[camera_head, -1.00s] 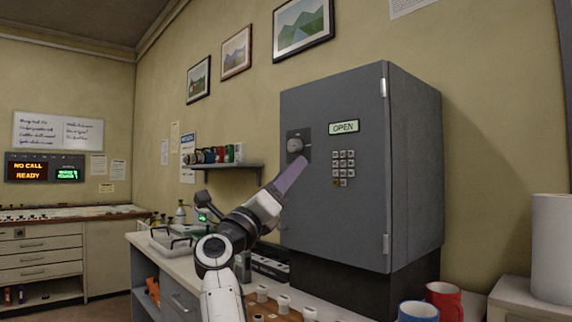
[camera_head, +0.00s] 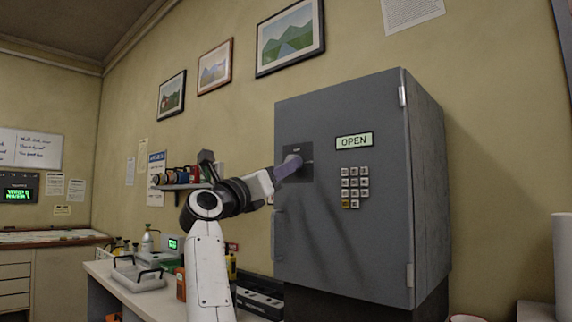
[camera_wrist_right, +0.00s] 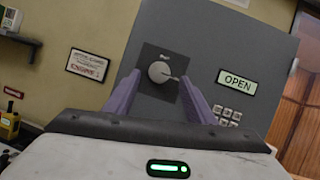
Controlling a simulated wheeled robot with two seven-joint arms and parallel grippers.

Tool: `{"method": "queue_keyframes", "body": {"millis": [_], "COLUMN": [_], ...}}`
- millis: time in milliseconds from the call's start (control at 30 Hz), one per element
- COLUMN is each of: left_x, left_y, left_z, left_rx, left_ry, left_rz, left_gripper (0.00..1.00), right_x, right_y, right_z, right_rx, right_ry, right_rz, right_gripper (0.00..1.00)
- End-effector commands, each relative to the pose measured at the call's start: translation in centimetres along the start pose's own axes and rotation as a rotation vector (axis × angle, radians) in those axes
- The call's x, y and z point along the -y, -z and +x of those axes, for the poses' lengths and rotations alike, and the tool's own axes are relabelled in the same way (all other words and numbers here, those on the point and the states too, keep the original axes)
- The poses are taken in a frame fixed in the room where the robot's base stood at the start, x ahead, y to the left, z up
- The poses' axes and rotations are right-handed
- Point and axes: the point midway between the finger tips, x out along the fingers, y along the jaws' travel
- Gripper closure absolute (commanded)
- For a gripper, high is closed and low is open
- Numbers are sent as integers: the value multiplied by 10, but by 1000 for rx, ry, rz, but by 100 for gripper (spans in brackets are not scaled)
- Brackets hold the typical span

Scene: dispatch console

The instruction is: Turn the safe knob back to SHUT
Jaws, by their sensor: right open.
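The grey safe (camera_head: 350,245) stands on the counter with its door toward me. Its round knob (camera_wrist_right: 160,71) sits on a dark square plate at the door's upper left, with a pointer toward the right. The display (camera_head: 354,140) reads OPEN, and it also shows in the right wrist view (camera_wrist_right: 236,82). My right gripper (camera_head: 291,164) reaches up to the knob. In the right wrist view its purple fingers (camera_wrist_right: 158,88) are apart, one on each side of the knob, and I cannot tell if they touch it. My left gripper is not in view.
A keypad (camera_head: 354,187) is right of the knob. A shelf of mugs (camera_head: 180,186) hangs on the wall behind my arm. A metal tray (camera_head: 138,278) and bottles stand on the counter at left. A paper roll (camera_head: 565,265) stands at far right.

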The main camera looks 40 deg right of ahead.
Motion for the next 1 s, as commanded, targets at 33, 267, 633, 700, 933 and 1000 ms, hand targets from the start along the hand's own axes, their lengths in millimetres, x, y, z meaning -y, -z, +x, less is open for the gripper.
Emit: {"method": "queue_keyframes", "body": {"millis": [33, 267, 633, 700, 933, 1000], "left_x": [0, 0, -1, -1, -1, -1], "left_y": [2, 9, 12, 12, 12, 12], "left_z": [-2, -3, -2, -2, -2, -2], "left_rx": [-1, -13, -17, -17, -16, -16], "left_ry": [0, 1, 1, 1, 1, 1], "left_rz": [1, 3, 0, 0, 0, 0], "left_gripper": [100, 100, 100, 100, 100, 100], "right_x": [1, 1, 0, 0, 0, 0], "right_y": [-1, -1, 0, 0, 0, 0], "right_z": [10, 34, 38, 38, 38, 38], "right_rx": [0, 0, 0, 0, 0, 0], "right_ry": [2, 1, 0, 0, 0, -2], "right_rz": [-1, -1, 0, 0, -1, -5], "right_gripper": [50, 50, 55, 67, 91, 91]}}
